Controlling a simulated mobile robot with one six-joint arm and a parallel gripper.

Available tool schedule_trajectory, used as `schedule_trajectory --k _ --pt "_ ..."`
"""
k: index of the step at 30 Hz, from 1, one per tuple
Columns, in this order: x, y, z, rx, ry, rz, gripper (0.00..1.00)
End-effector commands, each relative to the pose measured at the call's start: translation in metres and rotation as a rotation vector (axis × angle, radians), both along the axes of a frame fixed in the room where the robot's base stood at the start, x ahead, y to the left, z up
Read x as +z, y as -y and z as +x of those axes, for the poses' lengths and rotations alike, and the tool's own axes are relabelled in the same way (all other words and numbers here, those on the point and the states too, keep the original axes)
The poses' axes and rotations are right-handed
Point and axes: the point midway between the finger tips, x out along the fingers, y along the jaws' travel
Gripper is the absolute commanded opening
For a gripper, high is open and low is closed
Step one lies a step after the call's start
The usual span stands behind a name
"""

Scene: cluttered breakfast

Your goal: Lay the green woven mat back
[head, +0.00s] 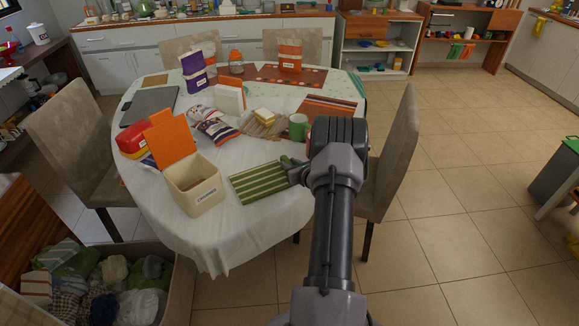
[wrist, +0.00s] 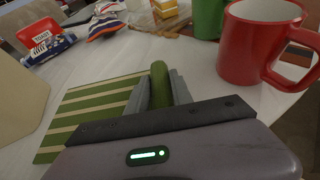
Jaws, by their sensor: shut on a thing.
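The green woven mat (head: 257,184), striped green and cream, lies on the near right part of the white-covered table. It also shows in the wrist view (wrist: 85,108), left of my fingers. My gripper (head: 292,168) is at the mat's right end, low over the tabletop. In the wrist view my gripper (wrist: 160,92) is shut on a raised, rounded green part that looks like the mat's curled edge. The fingers and gripper body hide where this part joins the flat mat.
A red mug (wrist: 255,45) stands close right of my fingers, with a green mug (head: 298,127) beyond. An open cream canister (head: 195,190) stands just left of the mat. A chair (head: 392,165) is right of my arm. White cloth shows bare in front.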

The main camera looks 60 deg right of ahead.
Motion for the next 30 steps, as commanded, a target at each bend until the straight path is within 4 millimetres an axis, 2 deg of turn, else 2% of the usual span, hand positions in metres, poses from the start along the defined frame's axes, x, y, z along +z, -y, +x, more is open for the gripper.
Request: schedule_trajectory --k 4,5,7,8,16,19,30 --pt "-0.005 0.0 0.0 0.0 0.0 0.0 0.0" --pt "-0.004 0.0 0.0 0.0 0.0 0.0 0.33" --pt "-0.003 0.0 0.0 0.0 0.0 0.0 0.47" --pt "-0.003 0.0 0.0 0.0 0.0 0.0 0.49" --pt "-0.002 0.0 0.0 0.0 0.0 0.0 0.49" --pt "0.004 -0.001 -0.003 0.0 -0.001 0.0 0.49" --pt "0.038 -0.037 -0.074 -0.003 0.0 0.001 0.49"
